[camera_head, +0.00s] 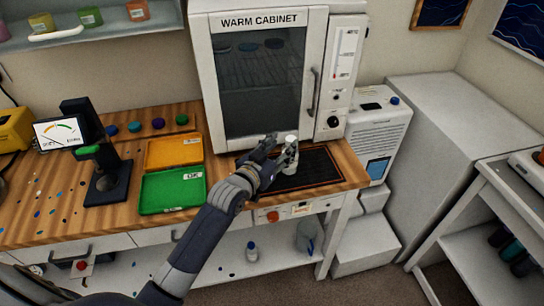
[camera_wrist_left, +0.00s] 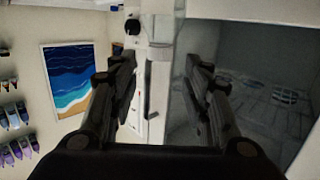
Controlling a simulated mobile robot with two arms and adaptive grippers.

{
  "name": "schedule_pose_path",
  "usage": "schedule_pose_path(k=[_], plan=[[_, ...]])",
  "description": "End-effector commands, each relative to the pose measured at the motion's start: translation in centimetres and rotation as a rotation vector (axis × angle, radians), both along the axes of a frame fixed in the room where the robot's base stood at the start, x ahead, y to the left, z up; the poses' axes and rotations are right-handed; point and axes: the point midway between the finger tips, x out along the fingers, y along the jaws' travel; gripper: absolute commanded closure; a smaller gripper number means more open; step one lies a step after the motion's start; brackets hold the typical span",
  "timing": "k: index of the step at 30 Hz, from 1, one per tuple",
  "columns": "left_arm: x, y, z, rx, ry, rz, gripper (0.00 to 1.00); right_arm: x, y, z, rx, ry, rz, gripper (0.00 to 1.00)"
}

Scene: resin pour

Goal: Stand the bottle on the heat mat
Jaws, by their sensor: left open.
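A white bottle (camera_head: 291,165) stands upright on the black, orange-edged heat mat (camera_head: 322,167) in the head view, towards the mat's left part. My left gripper (camera_head: 284,148) is open at the bottle's upper part, its fingers close beside it and covering some of it. I cannot tell whether a finger touches the bottle. My right gripper is not in view.
The warm cabinet (camera_head: 262,75) stands close behind the mat. A green tray (camera_head: 150,205) and an orange tray (camera_head: 160,150) lie to the left, near a dark gauge stand (camera_head: 110,195). A white machine (camera_head: 378,130) stands right of the bench.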

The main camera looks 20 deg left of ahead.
Motion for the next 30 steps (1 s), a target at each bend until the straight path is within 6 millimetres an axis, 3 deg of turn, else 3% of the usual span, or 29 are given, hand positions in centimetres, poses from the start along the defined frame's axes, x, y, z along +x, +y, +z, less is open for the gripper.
schedule_pose_path(k=[6,12,30], plan=[[-3.2,0.6,0.3,0.000,0.002,0.000,0.56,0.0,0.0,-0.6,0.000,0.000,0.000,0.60],[-4.6,0.8,0.6,0.000,0.000,0.000,0.56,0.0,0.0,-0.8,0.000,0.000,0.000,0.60],[-4.9,0.8,0.6,0.000,0.003,-0.001,0.56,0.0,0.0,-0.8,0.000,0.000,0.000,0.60]])
